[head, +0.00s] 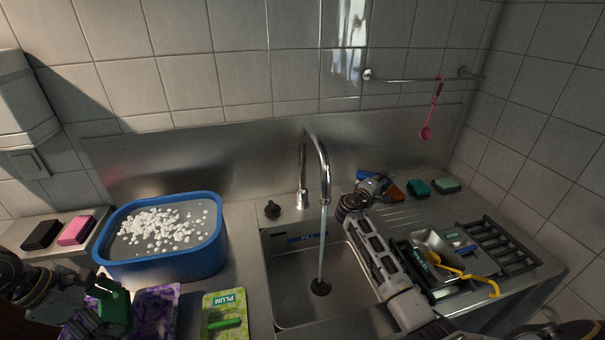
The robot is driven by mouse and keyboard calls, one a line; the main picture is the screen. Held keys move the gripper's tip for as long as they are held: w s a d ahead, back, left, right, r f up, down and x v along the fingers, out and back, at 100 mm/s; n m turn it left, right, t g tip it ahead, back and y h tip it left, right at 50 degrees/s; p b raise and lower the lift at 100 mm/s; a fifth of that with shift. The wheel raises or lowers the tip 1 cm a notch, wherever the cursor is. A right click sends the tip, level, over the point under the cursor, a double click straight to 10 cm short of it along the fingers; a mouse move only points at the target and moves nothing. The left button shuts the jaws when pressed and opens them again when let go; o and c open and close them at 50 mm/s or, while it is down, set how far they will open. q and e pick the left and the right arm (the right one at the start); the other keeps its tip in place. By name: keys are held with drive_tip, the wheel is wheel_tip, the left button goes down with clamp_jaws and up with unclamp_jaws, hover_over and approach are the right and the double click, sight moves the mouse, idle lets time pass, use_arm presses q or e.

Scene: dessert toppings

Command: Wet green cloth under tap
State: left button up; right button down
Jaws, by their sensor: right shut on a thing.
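A dark green, folded-looking item (117,309), which may be the green cloth, is at the lower left beside my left gripper (88,318). I cannot tell if that gripper holds it. The curved chrome tap (318,160) is running, and its water stream (322,240) falls straight into the steel sink (288,270). Nothing is under the stream. My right gripper (377,184) is behind the sink, to the right of the tap. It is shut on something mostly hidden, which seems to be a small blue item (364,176). An orange item (396,192) is just beside it.
A blue basin (160,265) with white pieces stands left of the sink. Teal (418,187) and green (446,185) sponges lie at the back right. A dish rack (505,250) and a tray with yellow-handled things (440,245) are at right. Pink (76,230) and black (42,234) sponges are at left.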

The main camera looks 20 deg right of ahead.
drive_tip(key=c, duration=1.4)
unclamp_jaws()
drive_tip(key=shift+o, duration=0.2)
drive_tip(key=shift+a, duration=0.1)
drive_tip(key=v, duration=0.7)
drive_tip(key=shift+a, duration=0.2)
drive_tip(key=shift+s, duration=0.1)
drive_tip(key=o, duration=0.4)
drive_tip(key=shift+s+d, duration=0.1)
